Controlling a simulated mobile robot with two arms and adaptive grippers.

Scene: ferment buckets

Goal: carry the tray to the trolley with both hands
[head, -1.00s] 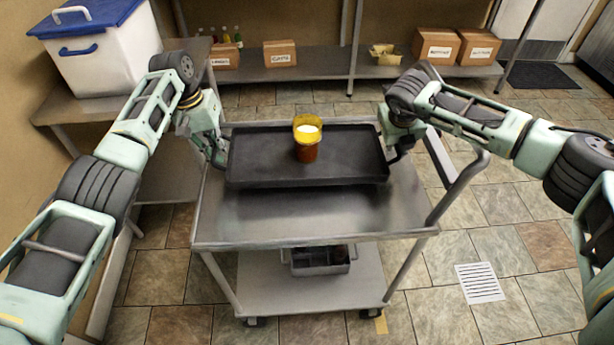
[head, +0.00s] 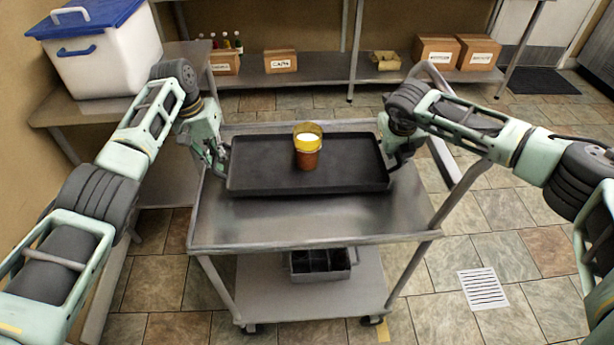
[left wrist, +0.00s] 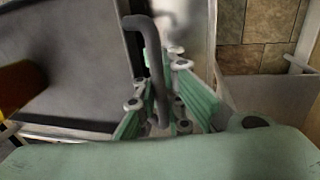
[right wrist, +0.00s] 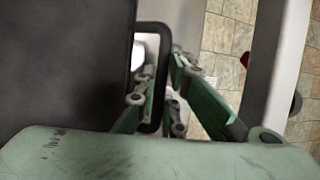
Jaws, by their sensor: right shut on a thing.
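The dark tray (head: 255,178) is level over the top of the grey trolley (head: 310,222). I cannot tell whether it rests fully on it. An amber jar with a yellow upper part (head: 307,158) stands upright on the tray. My left gripper (head: 220,158) is at the tray's left end. In the left wrist view its fingers (left wrist: 158,95) stand apart on either side of the dark tray handle. My right gripper (head: 396,158) is at the right end. In the right wrist view its fingers (right wrist: 160,95) are shut on the other handle.
A divided grey bin (head: 320,262) sits on the trolley's lower shelf. A white box with a blue lid (head: 105,60) stands on the left bench. Cardboard boxes (head: 437,50) are on the back shelf. Tiled floor is free right of the trolley, with a drain grate (head: 483,289).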

